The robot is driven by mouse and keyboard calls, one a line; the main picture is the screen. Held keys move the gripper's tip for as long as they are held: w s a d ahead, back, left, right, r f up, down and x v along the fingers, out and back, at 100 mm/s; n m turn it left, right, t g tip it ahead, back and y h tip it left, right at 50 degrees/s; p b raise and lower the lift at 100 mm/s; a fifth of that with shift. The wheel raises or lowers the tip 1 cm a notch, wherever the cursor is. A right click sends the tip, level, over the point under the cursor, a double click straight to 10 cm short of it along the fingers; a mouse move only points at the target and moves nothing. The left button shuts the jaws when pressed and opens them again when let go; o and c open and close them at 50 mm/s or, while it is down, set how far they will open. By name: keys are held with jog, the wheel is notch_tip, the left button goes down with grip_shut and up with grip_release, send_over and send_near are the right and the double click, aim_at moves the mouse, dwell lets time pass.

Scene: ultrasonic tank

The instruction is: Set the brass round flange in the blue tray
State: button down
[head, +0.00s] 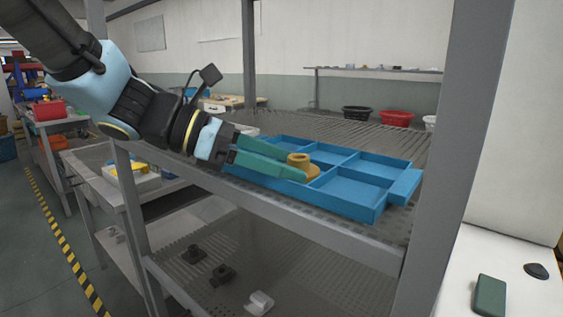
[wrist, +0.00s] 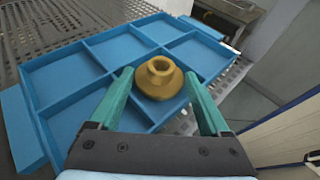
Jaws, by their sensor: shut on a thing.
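The brass round flange (head: 299,163) is a gold-coloured disc with a raised hollow hub. My gripper (head: 305,172) has green fingers and is shut on it, one finger on each side. In the wrist view the flange (wrist: 159,77) sits between the fingertips (wrist: 158,80), hub up. The blue tray (head: 368,207) lies on the upper perforated shelf and is split into several compartments. The flange is over or in the tray near its middle dividers. I cannot tell whether it touches the tray floor. The tray (wrist: 77,52) shows no other parts in its visible compartments.
Grey shelf posts stand at the right (head: 447,150) and left (head: 132,200) of the tray. A lower shelf (head: 300,265) holds a few small dark and light parts. A green block (head: 489,295) lies at the right.

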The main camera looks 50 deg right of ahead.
jog(key=shift+a+f, duration=0.2)
jog(key=shift+f, duration=0.6)
grip_release()
jog(key=shift+r, duration=0.1)
jog(key=r+b+v, duration=0.1)
jog(key=v, duration=1.1)
jog(key=shift+d+r, duration=0.2)
jog(key=shift+r, duration=0.05)
jog(key=shift+w, duration=0.1)
